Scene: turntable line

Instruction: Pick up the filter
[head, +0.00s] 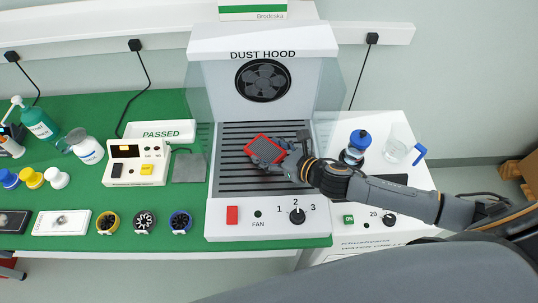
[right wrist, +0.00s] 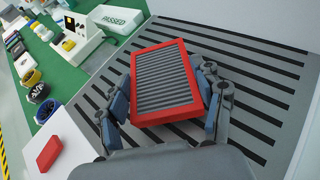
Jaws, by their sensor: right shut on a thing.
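The filter (head: 265,149) is a flat rectangle with a red frame and grey pleats. In the head view it is over the slotted grey bed of the dust hood (head: 263,42). My right gripper (head: 283,152) is shut on the filter, its fingers on two opposite sides of the frame. The filter also shows large and tilted in the right wrist view (right wrist: 167,80), between the fingers of the right gripper (right wrist: 166,100). I cannot tell how far it is above the slots. My left gripper is not in view.
The hood's front panel has a red switch (head: 232,215) and a fan knob (head: 297,216). On the left are a green mat (head: 90,112), a PASSED tray (head: 160,130) and a tester (head: 139,163). At right stand a blue-capped jar (head: 356,147) and a clear jug (head: 399,143).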

